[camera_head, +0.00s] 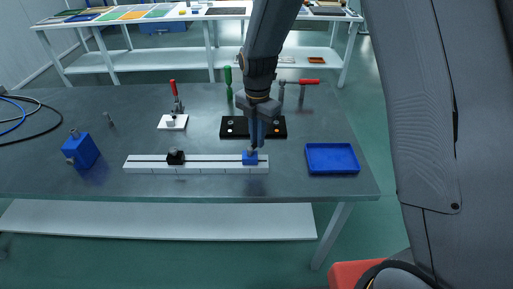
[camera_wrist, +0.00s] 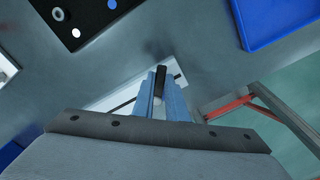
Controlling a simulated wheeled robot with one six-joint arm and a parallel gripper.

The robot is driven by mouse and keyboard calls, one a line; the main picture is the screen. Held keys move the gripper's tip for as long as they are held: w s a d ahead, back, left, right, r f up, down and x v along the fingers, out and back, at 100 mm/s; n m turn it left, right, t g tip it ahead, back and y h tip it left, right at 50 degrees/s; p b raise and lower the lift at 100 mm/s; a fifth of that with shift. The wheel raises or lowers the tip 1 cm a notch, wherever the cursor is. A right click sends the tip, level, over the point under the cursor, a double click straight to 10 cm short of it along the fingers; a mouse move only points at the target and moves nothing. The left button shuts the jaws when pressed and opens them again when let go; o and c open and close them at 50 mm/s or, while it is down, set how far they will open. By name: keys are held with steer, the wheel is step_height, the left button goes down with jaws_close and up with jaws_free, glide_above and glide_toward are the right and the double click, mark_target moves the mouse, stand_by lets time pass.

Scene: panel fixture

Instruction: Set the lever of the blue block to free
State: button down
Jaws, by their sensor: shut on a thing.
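The white rail also shows behind the fingers in the wrist view (camera_wrist: 122,96).
A black block (camera_head: 175,157) sits further left on the rail. A black plate (camera_head: 228,127) lies behind, a blue tray (camera_head: 332,158) to the right. A red-handled clamp (camera_head: 173,121), a blue box (camera_head: 81,150) and cables stand left.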

stand_by(0.3)
steer(key=n, duration=0.2)
steer(key=a+n, duration=0.1)
steer(key=shift+w+n, duration=0.25)
steer(key=shift+n, duration=0.05)
steer(key=shift+w+a+n, duration=0.1)
steer(key=shift+a+n, duration=0.2)
steer(key=shift+n, duration=0.55)
steer(key=shift+w+a+n, duration=0.1)
steer(key=shift+a+n, duration=0.15)
steer(key=shift+n, duration=0.6)
steer(key=c, duration=1.8)
jaws_free()
steer(key=shift+o, duration=0.2)
